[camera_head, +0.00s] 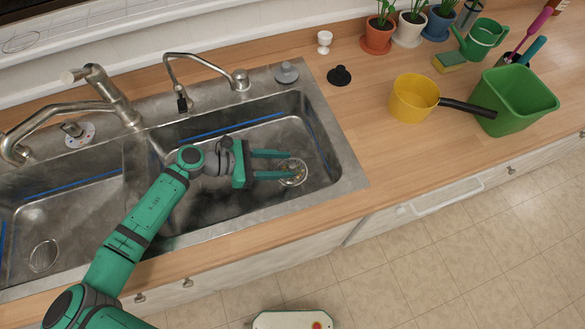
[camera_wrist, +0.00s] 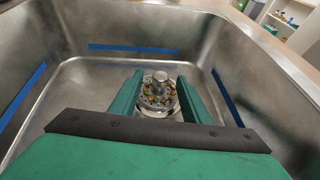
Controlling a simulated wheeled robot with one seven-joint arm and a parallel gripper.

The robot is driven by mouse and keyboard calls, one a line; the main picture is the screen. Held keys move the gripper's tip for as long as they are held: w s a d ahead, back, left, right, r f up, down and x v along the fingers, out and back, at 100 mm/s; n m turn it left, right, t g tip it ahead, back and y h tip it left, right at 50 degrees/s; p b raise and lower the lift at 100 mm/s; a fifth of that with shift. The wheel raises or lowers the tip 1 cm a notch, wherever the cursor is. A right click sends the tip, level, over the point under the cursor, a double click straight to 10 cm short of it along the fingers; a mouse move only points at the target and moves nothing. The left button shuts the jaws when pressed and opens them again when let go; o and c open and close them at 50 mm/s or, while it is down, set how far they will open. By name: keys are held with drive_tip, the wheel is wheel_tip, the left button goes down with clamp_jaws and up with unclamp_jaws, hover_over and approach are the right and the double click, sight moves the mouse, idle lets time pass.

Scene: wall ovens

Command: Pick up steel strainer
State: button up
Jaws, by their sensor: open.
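The steel strainer (camera_wrist: 158,90) sits at the drain in the floor of the right sink basin, with a round knob standing up in its middle and small coloured bits around it. In the head view the strainer (camera_head: 292,172) shows partly, at the ends of the fingers. My gripper (camera_head: 280,164) is open, reaching down into the basin. In the wrist view its two green fingers (camera_wrist: 160,97) stand on either side of the strainer's knob, with gaps between. I cannot tell whether the fingertips touch the strainer's rim.
The steel basin wall (camera_head: 322,140) rises close to the right of my gripper. A bent faucet (camera_head: 185,62) and a dark stopper (camera_head: 339,76) are behind. A yellow pot (camera_head: 413,97) and green bin (camera_head: 515,98) stand on the counter at right.

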sight(289, 165)
drive_tip(key=shift+x, duration=1.65)
clamp_jaws()
